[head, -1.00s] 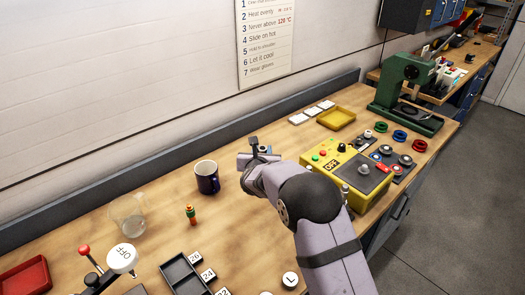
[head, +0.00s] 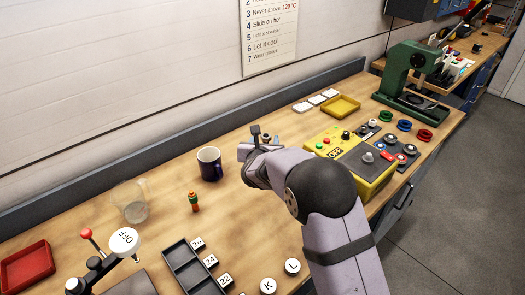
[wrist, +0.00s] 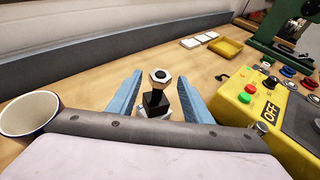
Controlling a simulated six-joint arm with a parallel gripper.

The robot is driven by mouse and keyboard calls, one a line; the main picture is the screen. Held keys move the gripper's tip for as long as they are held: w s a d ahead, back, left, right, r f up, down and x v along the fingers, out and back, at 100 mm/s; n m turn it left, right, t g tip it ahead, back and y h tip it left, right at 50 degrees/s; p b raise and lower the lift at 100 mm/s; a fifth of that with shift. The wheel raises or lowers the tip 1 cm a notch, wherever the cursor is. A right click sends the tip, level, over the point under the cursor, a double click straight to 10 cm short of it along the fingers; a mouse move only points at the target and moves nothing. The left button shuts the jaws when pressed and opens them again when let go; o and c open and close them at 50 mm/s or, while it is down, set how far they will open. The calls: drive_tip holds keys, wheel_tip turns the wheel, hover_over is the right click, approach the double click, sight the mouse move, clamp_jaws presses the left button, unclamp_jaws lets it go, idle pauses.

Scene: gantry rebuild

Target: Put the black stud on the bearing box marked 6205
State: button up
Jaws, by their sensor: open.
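My gripper (wrist: 160,76) is open, with one blue finger on each side of the piece. I cannot tell if either finger touches it. In the head view my gripper (head: 268,141) is low over the bench, right of the mug, and its own wrist hides most of what is between the fingers. Three flat white boxes, left (head: 302,106), middle (head: 317,100) and right (head: 330,93), lie in a row near the back wall. Their markings are unreadable.
A dark blue mug (head: 209,165) stands left of my gripper. A yellow control box (head: 350,160) marked OFF stands close on the right. A yellow tray (head: 343,106) lies beside the white boxes. A green press (head: 408,80) is farther right. Bench between gripper and boxes is clear.

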drive_tip(key=b+v, duration=0.2)
drive_tip(key=v, duration=0.6)
drive_tip(key=shift+s, duration=0.3)
drive_tip(key=shift+r, duration=0.15)
drive_tip(key=s+d+f+m+g+h, duration=0.1)
drive_tip(key=s+d+f+m+g, duration=0.1)
drive_tip(key=s+d+m, duration=0.3)
drive_tip(key=s+d+f+m+g+h, duration=0.2)
drive_tip(key=s+d+f+m+g, duration=0.1)
drive_tip(key=d+m, duration=0.4)
drive_tip(key=s+d+f+m+g+h, duration=0.2)
drive_tip(key=s+d+m, duration=0.4)
drive_tip(key=d, duration=0.4)
drive_tip(key=shift+s+d+f+g, duration=0.3)
drive_tip(key=shift+f+g, duration=0.15)
drive_tip(key=shift+g, duration=0.05)
drive_tip(key=s+a+f+m+g+y, duration=0.1)
drive_tip(key=s+f+m+g+y, duration=0.1)
drive_tip(key=s+m, duration=0.7)
drive_tip(key=s+a+f+m+g+y, duration=0.1)
drive_tip(key=s+f+m+g+y, duration=0.2)
drive_tip(key=s+m, duration=0.5)
drive_tip(key=s+f+g, duration=0.1)
drive_tip(key=s, duration=0.2)
drive_tip(key=shift+m, duration=0.4)
drive_tip(key=shift+a, duration=0.15)
